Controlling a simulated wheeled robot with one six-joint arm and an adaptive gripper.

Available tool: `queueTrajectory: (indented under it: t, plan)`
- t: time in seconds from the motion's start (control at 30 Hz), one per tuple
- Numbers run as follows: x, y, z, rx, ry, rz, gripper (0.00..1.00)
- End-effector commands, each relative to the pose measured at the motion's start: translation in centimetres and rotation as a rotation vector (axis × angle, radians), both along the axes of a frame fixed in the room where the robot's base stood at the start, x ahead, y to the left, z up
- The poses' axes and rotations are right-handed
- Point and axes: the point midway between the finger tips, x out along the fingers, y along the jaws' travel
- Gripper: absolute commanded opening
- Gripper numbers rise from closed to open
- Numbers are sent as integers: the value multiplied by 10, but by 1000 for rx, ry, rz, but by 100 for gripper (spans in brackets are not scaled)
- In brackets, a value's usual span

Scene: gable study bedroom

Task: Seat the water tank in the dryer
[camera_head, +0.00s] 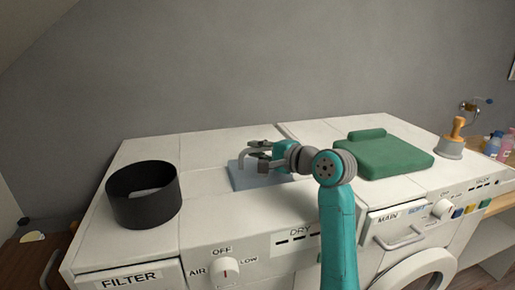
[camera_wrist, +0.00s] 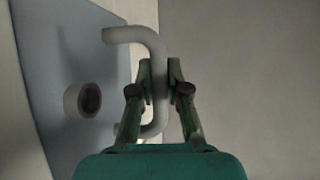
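The water tank (camera_head: 240,180) is a flat light-blue box on top of the white dryer (camera_head: 205,214), near its right side. Its grey bent handle (camera_wrist: 156,50) and a round grey cap (camera_wrist: 82,100) on the blue face (camera_wrist: 45,70) show in the wrist view. My gripper (camera_head: 256,155) is at the handle. In the wrist view its two fingers (camera_wrist: 160,75) press on either side of the handle. The arm hides part of the tank in the head view. I cannot see an opening for the tank in the dryer.
A black open cylinder (camera_head: 144,196) stands on the left. A FILTER panel (camera_head: 130,278) and a dial (camera_head: 225,268) are on the front. A folded green cloth (camera_head: 385,156) and a wooden-handled stamp-like thing (camera_head: 456,136) sit on the right machine. Bottles (camera_head: 494,143) stand farther right. The wall (camera_head: 230,70) is behind.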

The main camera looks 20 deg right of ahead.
Motion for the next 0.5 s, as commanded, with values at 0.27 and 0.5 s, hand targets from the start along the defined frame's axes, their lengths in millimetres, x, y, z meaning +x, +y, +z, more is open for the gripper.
queueTrajectory:
  t: [0.27,0.5]
  plan:
    - [2,0,-7,3,13,0,44]
    - [-3,-3,-6,4,14,0,44]
